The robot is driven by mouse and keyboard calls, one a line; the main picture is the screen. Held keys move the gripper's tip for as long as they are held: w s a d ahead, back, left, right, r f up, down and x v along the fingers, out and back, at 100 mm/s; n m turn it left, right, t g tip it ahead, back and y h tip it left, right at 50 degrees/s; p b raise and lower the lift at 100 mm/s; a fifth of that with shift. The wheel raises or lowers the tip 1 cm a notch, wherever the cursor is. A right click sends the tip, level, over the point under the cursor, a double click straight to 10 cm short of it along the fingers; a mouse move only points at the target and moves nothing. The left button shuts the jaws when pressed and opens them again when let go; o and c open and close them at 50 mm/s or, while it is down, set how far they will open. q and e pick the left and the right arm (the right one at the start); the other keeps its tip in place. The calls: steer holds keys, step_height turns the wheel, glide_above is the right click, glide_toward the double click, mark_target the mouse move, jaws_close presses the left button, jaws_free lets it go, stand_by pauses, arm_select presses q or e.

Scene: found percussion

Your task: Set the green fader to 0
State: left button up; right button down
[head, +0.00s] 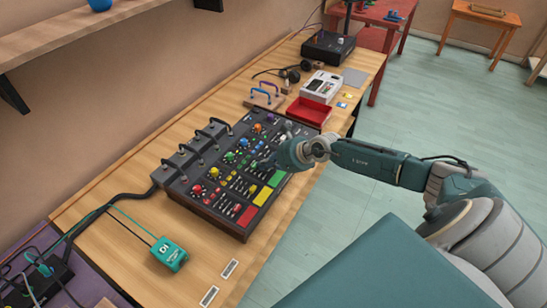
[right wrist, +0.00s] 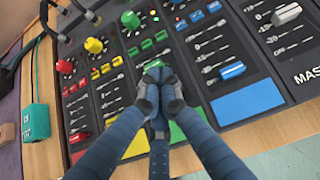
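The mixing console (head: 212,218) lies on the wooden table, with red, yellow, green and blue channels. My right gripper (head: 262,163) reaches in from the right, over the green channel. In the right wrist view its fingertips (right wrist: 160,76) are close together around the green fader cap (right wrist: 153,65), partly hiding it. The cap sits in the upper part of its channel, above the green pad (right wrist: 190,124). The fingers hide most of the slot below it, and I cannot read the cap's exact mark. My left gripper is in neither view.
The red fader (right wrist: 80,137), yellow fader (right wrist: 113,122) and blue fader (right wrist: 232,70) flank the green channel. A teal DI box (head: 170,253) with cables lies at the near left. A red tray (head: 308,112) stands beyond the console.

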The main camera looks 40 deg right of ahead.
steer(key=v, duration=1.1)
steer(key=shift+r, duration=0.15)
